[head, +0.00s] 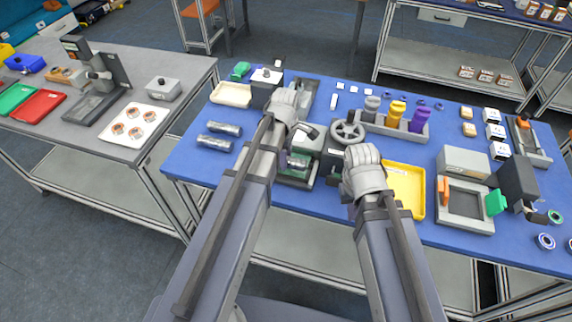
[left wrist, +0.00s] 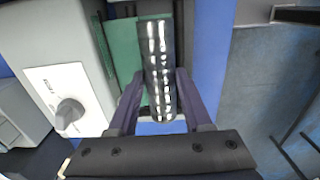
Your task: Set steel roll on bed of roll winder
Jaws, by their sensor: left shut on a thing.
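My left gripper (left wrist: 158,98) is shut on a dark, shiny steel roll (left wrist: 158,60), with one finger on each side of it. The roll also shows in the head view (head: 298,162), partly hidden by my left arm. The roll winder (head: 308,140) is a grey machine with a handwheel (head: 348,132) and a green bed (left wrist: 124,50). The held roll is over or at the bed's edge; I cannot tell whether it touches. My right gripper is near the winder's right side, its fingers hidden beneath my wrist in the head view.
Two more steel rolls (head: 224,128) lie on the blue table at the left. A yellow tray (head: 412,190) is right of my right wrist. Grey, yellow and purple cylinders stand in a rack (head: 385,127) behind. A grey control box with a knob (left wrist: 70,112) is close to the left gripper.

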